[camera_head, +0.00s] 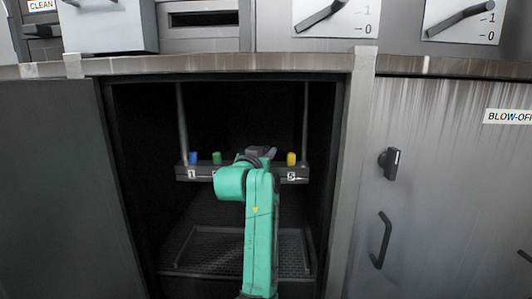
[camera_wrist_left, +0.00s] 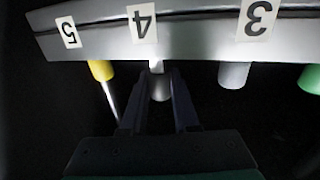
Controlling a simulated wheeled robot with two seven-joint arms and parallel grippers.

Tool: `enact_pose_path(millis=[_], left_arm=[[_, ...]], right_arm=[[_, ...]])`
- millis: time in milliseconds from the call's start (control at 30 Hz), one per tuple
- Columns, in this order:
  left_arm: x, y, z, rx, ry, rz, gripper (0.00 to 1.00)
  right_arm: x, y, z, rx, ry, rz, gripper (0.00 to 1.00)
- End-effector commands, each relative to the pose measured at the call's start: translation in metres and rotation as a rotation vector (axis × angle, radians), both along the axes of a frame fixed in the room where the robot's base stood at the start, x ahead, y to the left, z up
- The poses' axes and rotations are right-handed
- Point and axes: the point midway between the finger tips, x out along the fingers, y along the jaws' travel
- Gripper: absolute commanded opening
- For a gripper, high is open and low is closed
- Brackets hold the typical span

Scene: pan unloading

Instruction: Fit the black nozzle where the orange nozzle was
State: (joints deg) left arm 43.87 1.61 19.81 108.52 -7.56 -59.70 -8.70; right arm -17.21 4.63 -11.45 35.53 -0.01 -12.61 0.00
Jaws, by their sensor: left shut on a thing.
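My left gripper (camera_head: 262,153) reaches into the open cabinet at the numbered bar (camera_head: 205,173). In the left wrist view the bar shows upside down, and the fingers (camera_wrist_left: 157,88) are shut on a short grey-looking nozzle (camera_wrist_left: 160,91) under label 4. A pale stub shows between that nozzle and the bar. I cannot tell from its shade whether it is the black nozzle, nor whether it is fully seated. A grey nozzle (camera_wrist_left: 234,75) is at 3. No orange nozzle shows. My right gripper is out of view.
On the bar are a blue nozzle (camera_head: 193,158) at 1, a green one (camera_head: 217,158) and a yellow one (camera_head: 291,159) at 5, close beside my gripper. A tray (camera_head: 205,231) lies below. The cabinet frame (camera_head: 352,150) bounds the opening on the right.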

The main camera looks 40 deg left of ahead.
Motion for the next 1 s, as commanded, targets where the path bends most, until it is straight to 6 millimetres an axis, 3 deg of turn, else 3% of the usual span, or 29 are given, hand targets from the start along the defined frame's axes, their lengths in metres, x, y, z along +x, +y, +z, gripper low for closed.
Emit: enact_pose_path(millis=[1000], left_arm=[[0.000,0.000,-0.015,0.001,-0.001,0.000,0.00]], right_arm=[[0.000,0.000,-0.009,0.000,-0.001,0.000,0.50]])
